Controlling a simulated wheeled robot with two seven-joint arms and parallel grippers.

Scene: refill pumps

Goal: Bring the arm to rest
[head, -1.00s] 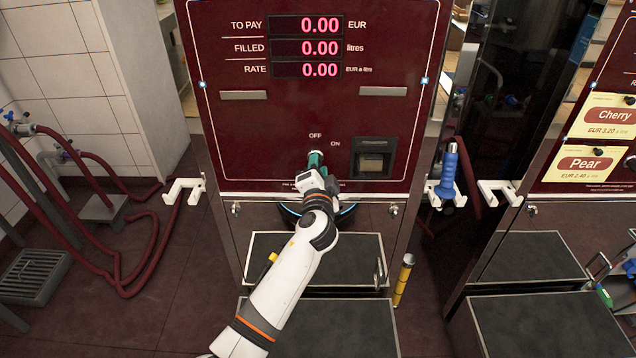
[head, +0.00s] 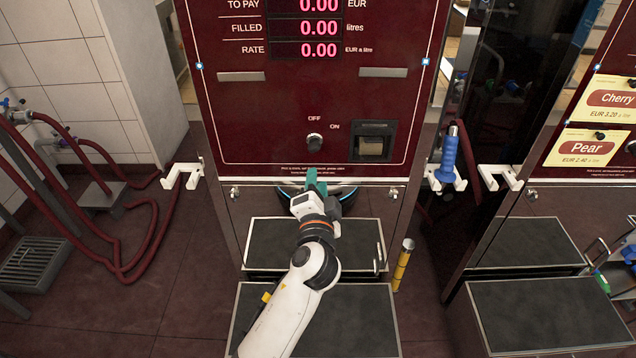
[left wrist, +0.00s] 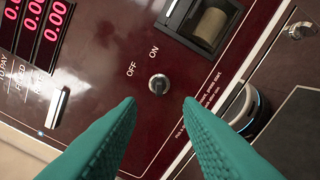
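My left gripper (head: 316,180) is in front of the lower part of the dark red pump panel (head: 260,110), below the ON/OFF knob (head: 314,142). In the left wrist view its two green fingers (left wrist: 160,102) are apart with nothing between them. The display (head: 306,28) reads zeros. My right gripper does not show in either view.
A blue-handled nozzle (head: 448,160) hangs on a white holder right of the panel. A dark step (head: 320,320) and shelf (head: 270,242) lie below. A yellow post (head: 402,266) stands at right. Red hoses (head: 120,262) lie at left.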

